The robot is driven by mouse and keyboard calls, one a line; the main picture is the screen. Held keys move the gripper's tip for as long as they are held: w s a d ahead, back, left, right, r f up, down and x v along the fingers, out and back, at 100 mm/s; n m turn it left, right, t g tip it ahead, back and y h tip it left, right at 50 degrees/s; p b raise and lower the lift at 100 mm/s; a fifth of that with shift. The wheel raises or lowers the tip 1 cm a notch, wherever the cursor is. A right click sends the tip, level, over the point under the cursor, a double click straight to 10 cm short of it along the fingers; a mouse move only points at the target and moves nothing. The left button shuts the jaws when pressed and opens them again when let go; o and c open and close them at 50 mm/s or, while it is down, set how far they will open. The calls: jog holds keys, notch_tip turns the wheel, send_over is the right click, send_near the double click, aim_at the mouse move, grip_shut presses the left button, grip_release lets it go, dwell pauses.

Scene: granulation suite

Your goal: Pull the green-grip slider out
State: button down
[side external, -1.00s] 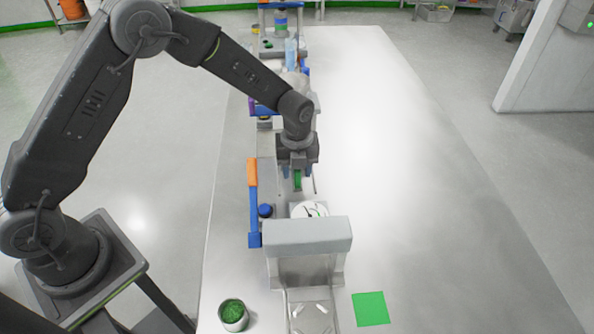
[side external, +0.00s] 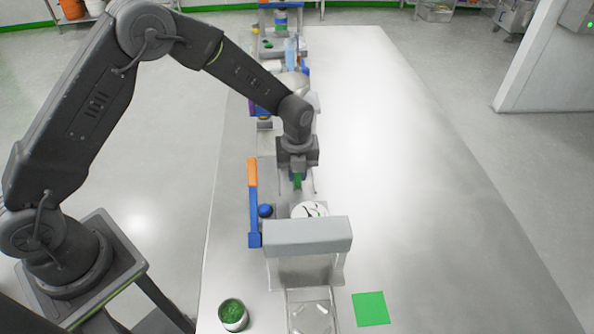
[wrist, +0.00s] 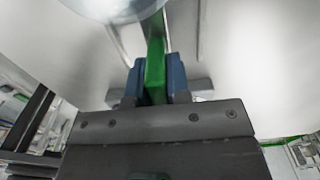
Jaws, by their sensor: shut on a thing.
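The green slider grip (side external: 297,180) shows below my gripper (side external: 297,176) in the side external view, at the near side of the machine row. In the wrist view the green grip (wrist: 155,72) stands between the two blue fingertips of my gripper (wrist: 155,80), which press on it from both sides. My gripper is shut on the grip. The slider's body below the grip is mostly hidden by my gripper and the machine parts.
A blue lever with an orange end (side external: 252,172) stands just left of the grip. A white round dial (side external: 309,211) and a grey block (side external: 308,235) are nearer the camera. A cup of green granules (side external: 233,314) and a green square (side external: 370,309) lie in front. The table's right side is clear.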

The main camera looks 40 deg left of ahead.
aim_at(299, 185)
jog(key=shift+s+d, duration=1.5)
jog(key=c, duration=1.1)
grip_release()
jog(key=shift+r, duration=0.1)
notch_tip(299, 185, up, 14)
jog(key=shift+f, duration=0.15)
